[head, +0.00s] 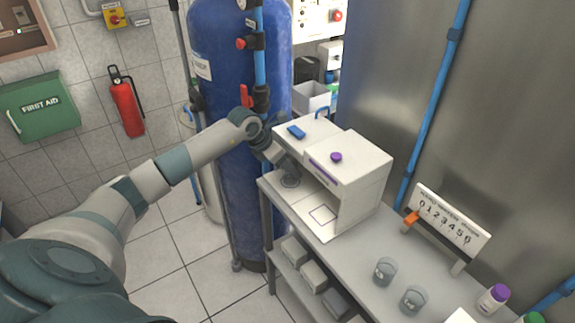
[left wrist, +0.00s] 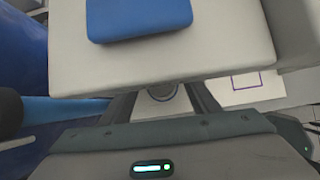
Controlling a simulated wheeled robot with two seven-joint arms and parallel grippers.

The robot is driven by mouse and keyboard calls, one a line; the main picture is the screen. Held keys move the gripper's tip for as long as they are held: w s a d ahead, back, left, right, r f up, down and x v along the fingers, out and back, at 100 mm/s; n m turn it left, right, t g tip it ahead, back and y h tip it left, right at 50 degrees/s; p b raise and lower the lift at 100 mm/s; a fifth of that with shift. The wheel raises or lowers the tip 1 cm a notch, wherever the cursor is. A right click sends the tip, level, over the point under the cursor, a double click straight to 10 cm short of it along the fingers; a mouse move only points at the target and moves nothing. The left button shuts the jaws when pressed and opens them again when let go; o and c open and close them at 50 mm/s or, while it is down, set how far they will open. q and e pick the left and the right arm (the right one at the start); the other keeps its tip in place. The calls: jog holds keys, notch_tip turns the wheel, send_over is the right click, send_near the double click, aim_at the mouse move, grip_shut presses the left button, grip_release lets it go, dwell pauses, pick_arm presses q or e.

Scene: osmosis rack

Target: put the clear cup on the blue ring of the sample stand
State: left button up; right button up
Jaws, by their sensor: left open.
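The white sample stand (head: 365,175) is on the bench. A blue piece (head: 296,132) lies on its left top and a purple knob (head: 336,157) on its right top. A greyish round thing (head: 290,181) sits at the left bay, below my left gripper (head: 284,168). In the left wrist view a dark round outline (left wrist: 158,92) shows between my open fingers, partly hidden under the stand's edge; I cannot tell whether it is a clear cup, the blue ring or both. Two clear cups (head: 385,271) (head: 412,300) stand on the bench, right of the stand. My right gripper is out of view.
The stand's top overhangs close to my left gripper, and a blue tank (head: 225,120) rises beside my arm. A purple square outline (head: 323,215) marks the right bay's floor. A number sign (head: 450,222) and a purple-capped bottle (head: 493,299) stand farther right on the bench.

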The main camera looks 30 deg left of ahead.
pick_arm(q)
jog(key=shift+r, duration=0.1)
jog(key=shift+s+a+r, duration=0.25)
jog(key=shift+r, duration=0.2)
jog(key=b+v, duration=0.3)
jog(key=v, duration=0.7)
jog(key=shift+s+r, duration=0.2)
jog(key=shift+r, duration=0.15)
jog(key=shift+c, duration=0.5)
